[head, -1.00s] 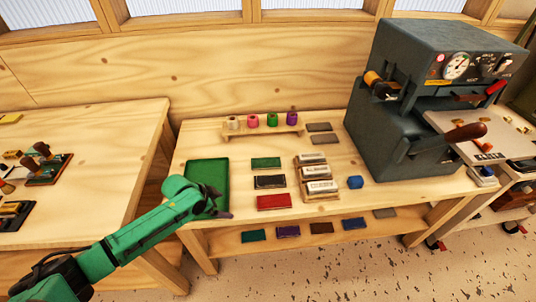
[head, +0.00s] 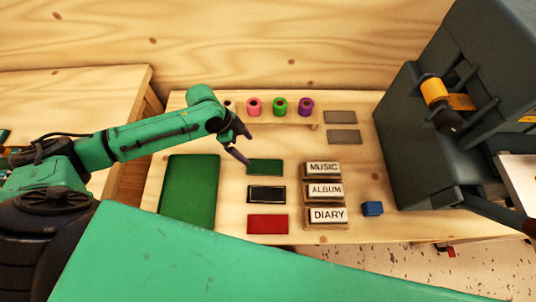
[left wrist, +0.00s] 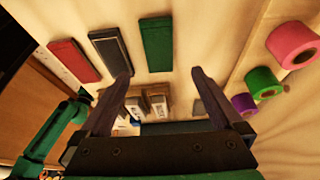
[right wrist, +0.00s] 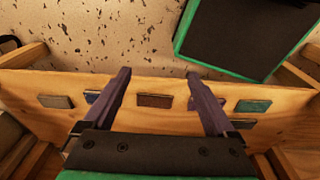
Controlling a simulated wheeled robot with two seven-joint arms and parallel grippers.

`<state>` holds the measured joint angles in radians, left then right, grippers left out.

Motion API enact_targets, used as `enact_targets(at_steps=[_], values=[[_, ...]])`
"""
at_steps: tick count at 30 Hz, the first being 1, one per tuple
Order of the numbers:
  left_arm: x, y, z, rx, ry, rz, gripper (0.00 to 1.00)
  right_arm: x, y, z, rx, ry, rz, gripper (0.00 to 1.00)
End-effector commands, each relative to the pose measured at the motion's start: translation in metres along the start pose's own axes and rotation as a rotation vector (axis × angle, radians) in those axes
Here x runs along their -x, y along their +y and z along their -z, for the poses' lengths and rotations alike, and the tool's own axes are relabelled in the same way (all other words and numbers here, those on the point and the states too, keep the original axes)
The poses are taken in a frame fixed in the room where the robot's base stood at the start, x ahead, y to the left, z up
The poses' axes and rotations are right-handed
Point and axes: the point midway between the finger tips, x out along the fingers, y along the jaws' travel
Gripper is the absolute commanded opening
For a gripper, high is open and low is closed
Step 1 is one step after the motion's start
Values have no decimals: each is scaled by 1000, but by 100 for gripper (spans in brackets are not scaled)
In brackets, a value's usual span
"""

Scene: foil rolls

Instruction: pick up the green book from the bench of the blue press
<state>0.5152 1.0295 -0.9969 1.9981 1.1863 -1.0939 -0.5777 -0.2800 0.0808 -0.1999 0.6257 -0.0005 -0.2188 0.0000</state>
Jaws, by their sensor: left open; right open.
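The green book (head: 265,166) lies flat on the bench top (head: 375,165), above a black book (head: 266,194) and a red book (head: 267,224) in the head view. My left gripper (head: 241,146) is open and empty, above the bench just left of the green book's upper corner. In the left wrist view, the green book (left wrist: 156,44) shows beyond the open fingers (left wrist: 158,80), apart from them. The dark blue-grey press (head: 430,130) stands at the right. My right gripper (right wrist: 157,78) is open and empty, facing a lower shelf; another green book (right wrist: 253,106) lies there.
Labelled stamp blocks (head: 324,190) and a blue cube (head: 372,208) stand to the right. A rack of coloured rolls (head: 279,107) and grey slabs (head: 342,136) lie behind. The lower shelf (right wrist: 205,125) holds several more books.

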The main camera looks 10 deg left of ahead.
Motion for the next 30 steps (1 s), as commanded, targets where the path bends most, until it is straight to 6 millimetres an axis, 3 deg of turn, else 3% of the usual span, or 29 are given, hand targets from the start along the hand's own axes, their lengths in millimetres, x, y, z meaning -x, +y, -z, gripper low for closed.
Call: enact_targets(at_steps=[8, 11, 17, 21, 26, 27, 30], values=[[-65, 0, 1, 2, 1, -1, 100, 14, -8, -34, -2, -56, 11, 91], [-76, -1, 2, 2, 2, 1, 100, 15, -7, -30, -2, -51, 10, 91], [-108, -4, 2, 2, 1, -1, 100, 23, -3, -4, -1, -10, 5, 91], [-125, -5, 1, 1, 1, 1, 100, 22, -3, -6, -1, -12, 5, 91], [-126, -5, 0, 2, 1, 2, 100, 22, -4, -14, -1, -24, 7, 91], [-126, -5, 0, 2, 1, 2, 96, 22, -4, -15, -1, -26, 7, 91], [-126, -5, 0, 2, 1, 1, 58, 22, -4, -16, -1, -27, 7, 91]])
